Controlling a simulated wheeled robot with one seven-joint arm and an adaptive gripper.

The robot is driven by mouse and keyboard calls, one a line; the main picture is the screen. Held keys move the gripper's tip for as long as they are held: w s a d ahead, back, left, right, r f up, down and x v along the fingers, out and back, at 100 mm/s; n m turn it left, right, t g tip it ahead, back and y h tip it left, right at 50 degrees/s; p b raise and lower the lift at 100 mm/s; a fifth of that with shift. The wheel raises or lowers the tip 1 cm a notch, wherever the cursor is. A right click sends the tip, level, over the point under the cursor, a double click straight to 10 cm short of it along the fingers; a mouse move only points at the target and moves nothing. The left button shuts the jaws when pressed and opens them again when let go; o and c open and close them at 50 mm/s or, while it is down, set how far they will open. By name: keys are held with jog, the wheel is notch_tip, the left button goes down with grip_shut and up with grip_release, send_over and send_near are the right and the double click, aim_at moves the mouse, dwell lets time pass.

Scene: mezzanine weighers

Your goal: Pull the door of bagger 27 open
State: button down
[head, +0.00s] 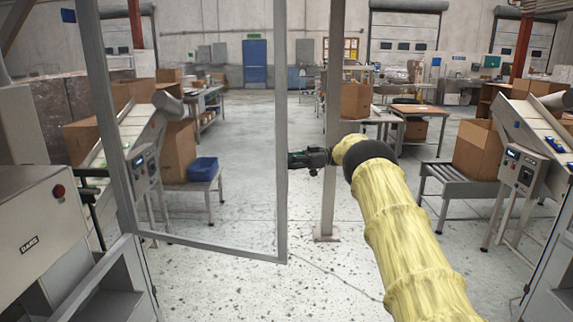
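The door (281,120) is a tall grey metal frame with a see-through middle, in the left half of the head view. Its left side meets the pale machine at the left, and its right upright stands out over the floor. The number 27 is not readable on the machine. The fingers are too small to judge, and no handle shows there.
A grey post (330,130) stands just behind my gripper. The pale machine (38,240) with a red button fills the lower left. A roller conveyor (455,185) with a cardboard box (478,150) is at the right. The speckled floor between is clear.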

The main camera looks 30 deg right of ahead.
jog(key=shift+w, duration=0.15)
jog(key=c, duration=1.6)
grip_release()
jog(key=shift+o, duration=0.7)
jog(key=shift+a, duration=0.15)
jog(key=shift+a+r, duration=0.1)
jog(key=shift+a, duration=0.05)
jog(key=v, duration=0.7)
jog(key=shift+d, duration=0.25)
